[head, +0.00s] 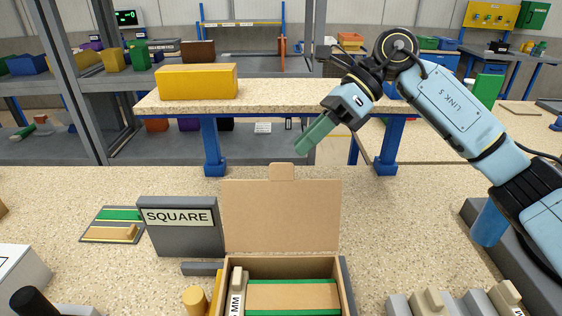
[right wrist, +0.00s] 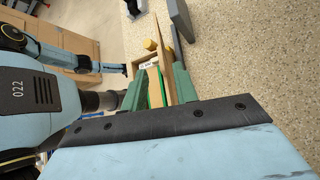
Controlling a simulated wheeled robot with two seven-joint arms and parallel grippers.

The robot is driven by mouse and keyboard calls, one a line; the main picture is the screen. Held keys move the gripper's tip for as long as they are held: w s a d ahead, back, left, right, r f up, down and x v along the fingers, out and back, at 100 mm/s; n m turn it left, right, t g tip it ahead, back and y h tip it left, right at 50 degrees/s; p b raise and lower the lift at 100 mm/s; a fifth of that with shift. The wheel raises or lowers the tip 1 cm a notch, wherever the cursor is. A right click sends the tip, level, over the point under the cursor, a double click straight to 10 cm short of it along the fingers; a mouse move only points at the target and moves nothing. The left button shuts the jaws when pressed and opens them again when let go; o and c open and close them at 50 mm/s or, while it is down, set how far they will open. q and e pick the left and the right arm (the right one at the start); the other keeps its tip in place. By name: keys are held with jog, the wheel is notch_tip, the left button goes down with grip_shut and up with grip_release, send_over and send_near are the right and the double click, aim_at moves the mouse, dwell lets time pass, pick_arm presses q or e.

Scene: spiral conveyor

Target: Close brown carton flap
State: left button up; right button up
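The brown carton (head: 345,302) stands open at the bottom centre of the head view. Its flap (head: 281,218) stands upright at the far side, with a small tab (head: 282,172) on top. Inside lies a brown block with green edges (head: 293,295). My right gripper (head: 302,148) is above the flap and slightly right of its tab, pointing down-left. In the right wrist view its green fingers (right wrist: 158,92) are apart, with the flap (right wrist: 165,72) seen edge-on beyond and between them. No contact is clear. My left gripper is not recognisable in either view.
A grey SQUARE sign (head: 180,228) stands left of the flap. A yellow cylinder (head: 195,300) is beside the carton. Grey fixtures (head: 440,303) are at the lower right. A yellow block (head: 197,81) lies on the raised bench behind. The tabletop right of the flap is clear.

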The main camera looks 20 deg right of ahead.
aim_at(281, 164)
jog(key=x, duration=0.6)
jog(key=shift+w+a+f, duration=0.15)
jog(key=shift+a+f, duration=0.05)
jog(key=shift+a, duration=0.05)
grip_shut()
